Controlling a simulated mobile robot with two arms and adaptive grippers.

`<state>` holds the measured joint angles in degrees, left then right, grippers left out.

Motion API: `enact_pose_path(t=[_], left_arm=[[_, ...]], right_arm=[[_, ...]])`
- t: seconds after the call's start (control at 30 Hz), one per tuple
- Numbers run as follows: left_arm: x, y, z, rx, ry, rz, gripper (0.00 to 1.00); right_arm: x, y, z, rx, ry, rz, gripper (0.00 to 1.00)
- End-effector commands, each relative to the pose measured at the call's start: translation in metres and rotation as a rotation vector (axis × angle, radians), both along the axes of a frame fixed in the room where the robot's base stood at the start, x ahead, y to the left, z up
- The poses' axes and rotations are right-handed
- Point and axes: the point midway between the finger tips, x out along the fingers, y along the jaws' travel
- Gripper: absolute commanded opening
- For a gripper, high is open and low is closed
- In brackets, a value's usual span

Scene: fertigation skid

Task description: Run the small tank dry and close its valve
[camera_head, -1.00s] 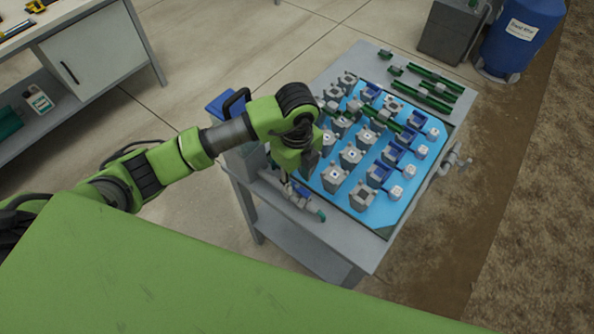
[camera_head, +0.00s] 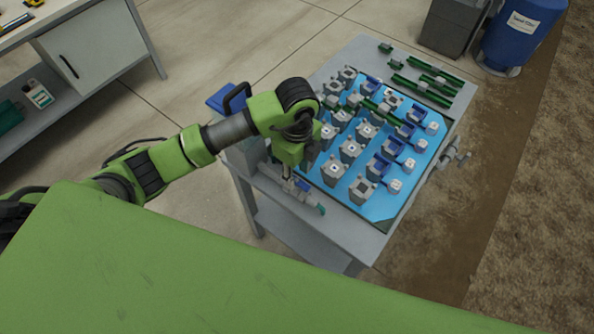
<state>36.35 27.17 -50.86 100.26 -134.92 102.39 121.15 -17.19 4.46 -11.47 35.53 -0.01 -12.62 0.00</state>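My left arm reaches in from the left to the near left edge of the skid table. My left gripper (camera_head: 287,183) points down beside a small valve with a blue part (camera_head: 303,186) on a pipe along that edge. The green wrist covers most of the gripper. I cannot tell whether its fingers are open or touch the valve. A grey box (camera_head: 243,156), perhaps the small tank, stands at the table's left, partly behind my arm. Its inside and liquid level do not show. My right gripper is not in view.
A blue tray (camera_head: 376,213) with rows of grey blocks and blue and white parts fills the table (camera_head: 352,236). Green bars (camera_head: 421,91) lie at the back. Another pipe fitting (camera_head: 452,158) sits on the right edge. A blue barrel (camera_head: 522,32) stands behind. A white cabinet (camera_head: 95,45) is far left.

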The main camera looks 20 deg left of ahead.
Motion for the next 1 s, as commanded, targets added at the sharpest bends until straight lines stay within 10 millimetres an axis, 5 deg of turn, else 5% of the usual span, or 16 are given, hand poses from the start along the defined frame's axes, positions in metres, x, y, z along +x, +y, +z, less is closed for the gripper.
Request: enact_pose_path(t=[0.53, 0.83, 1.0], left_arm=[[0.0, 0.0, -0.042, 0.0, 0.001, 0.001, 0.33], [0.0, 0.0, -0.045, 0.0, 0.001, 0.0, 0.33], [0.0, 0.0, -0.045, 0.0, 0.001, 0.001, 0.0]], right_arm=[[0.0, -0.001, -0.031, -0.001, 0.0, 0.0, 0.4], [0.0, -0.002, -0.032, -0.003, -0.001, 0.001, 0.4], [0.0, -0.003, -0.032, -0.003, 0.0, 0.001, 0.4]])
